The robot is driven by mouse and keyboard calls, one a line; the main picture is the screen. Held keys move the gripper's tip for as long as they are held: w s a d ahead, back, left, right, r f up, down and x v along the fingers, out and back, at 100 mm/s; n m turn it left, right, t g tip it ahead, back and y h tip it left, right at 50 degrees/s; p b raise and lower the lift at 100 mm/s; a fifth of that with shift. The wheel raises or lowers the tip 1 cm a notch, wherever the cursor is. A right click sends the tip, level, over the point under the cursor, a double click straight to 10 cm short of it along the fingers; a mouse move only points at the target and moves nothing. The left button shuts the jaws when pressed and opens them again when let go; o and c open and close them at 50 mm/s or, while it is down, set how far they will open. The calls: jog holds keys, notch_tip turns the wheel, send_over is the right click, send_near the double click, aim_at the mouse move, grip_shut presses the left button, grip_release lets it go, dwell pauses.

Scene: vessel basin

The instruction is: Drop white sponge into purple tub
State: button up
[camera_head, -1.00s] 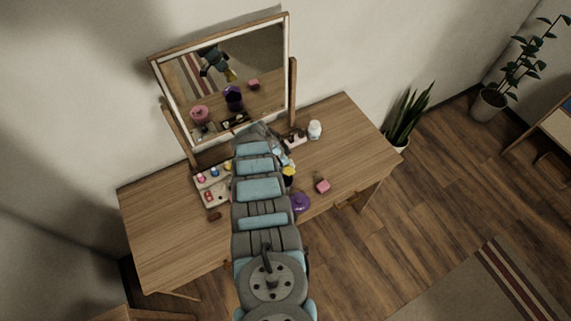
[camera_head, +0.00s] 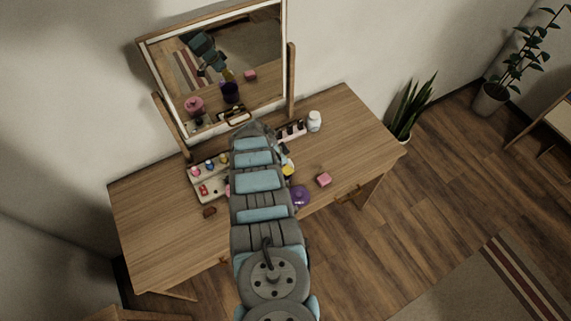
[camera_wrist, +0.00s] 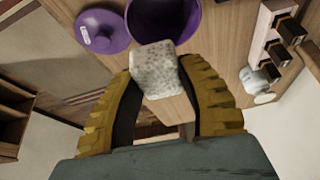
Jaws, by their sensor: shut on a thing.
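The white speckled sponge (camera_wrist: 157,70) is held between the two yellow fingers of my gripper (camera_wrist: 157,88) in the wrist view. The purple tub (camera_wrist: 165,18) is open, and its rim lies just beyond the sponge in that picture. In the head view my arm hides the tub itself, but its reflection shows in the mirror with my gripper above it. The sponge is not clearly visible in the head view.
A pink block (camera_head: 324,180) lies right of the lid. A white jar (camera_head: 315,121) stands near the back, by a rack of dark bottles (camera_head: 291,130). A tray of small colored bottles (camera_head: 205,188) is left of my arm. The mirror (camera_head: 225,70) stands behind.

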jog(key=o, duration=0.8)
jog(key=shift+r, duration=0.1)
jog(key=shift+w+a+r, duration=0.1)
jog(key=shift+a+r, duration=0.05)
jog(key=shift+r, duration=0.2)
jog(key=shift+v, duration=1.35)
jog(key=shift+a+r, duration=0.2)
jog(key=shift+r, duration=0.4)
jog(key=shift+s+v, duration=0.2)
jog(key=shift+v, duration=3.45)
